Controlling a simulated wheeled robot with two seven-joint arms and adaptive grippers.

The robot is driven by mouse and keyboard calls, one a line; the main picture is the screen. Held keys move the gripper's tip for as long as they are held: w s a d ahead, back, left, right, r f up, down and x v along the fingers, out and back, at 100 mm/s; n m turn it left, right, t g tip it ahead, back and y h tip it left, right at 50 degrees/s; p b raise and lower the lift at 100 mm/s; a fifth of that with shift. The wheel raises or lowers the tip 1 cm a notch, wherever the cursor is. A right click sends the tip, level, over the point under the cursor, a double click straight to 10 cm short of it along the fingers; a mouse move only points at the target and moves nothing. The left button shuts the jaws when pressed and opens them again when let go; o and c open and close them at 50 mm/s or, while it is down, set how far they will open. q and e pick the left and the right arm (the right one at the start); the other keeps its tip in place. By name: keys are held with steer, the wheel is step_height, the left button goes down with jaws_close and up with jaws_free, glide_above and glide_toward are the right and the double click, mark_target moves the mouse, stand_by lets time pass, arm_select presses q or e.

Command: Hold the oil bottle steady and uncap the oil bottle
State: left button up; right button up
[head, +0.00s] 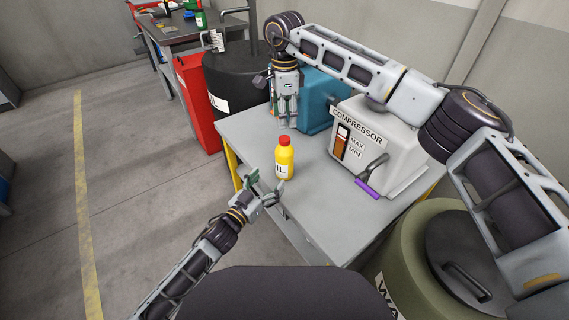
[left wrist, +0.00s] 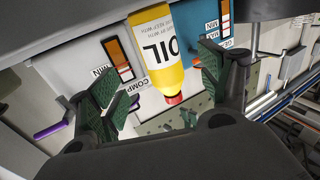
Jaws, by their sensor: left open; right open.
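The yellow oil bottle (head: 285,162) with a red cap (head: 285,140) stands upright on the grey table (head: 310,210) in the head view. My left gripper (head: 266,186) is open, low and to the left of the bottle at the table's edge. In the left wrist view the bottle (left wrist: 158,50) appears upside down, with its red cap (left wrist: 174,99) between the spread green finger pads (left wrist: 160,95); I see no contact. My right gripper (head: 286,122) points down just above and behind the cap, open and empty.
The white compressor (head: 400,160) with a purple-handled lever (head: 368,187) stands right of the bottle. A blue machine (head: 322,95) is behind it. A black drum (head: 235,85) and red cabinet (head: 198,100) stand at left, a green drum (head: 400,255) at lower right.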

mark_target(285, 161)
arm_select(q)
steer(key=shift+x, duration=5.5)
steer(key=shift+c, duration=0.3)
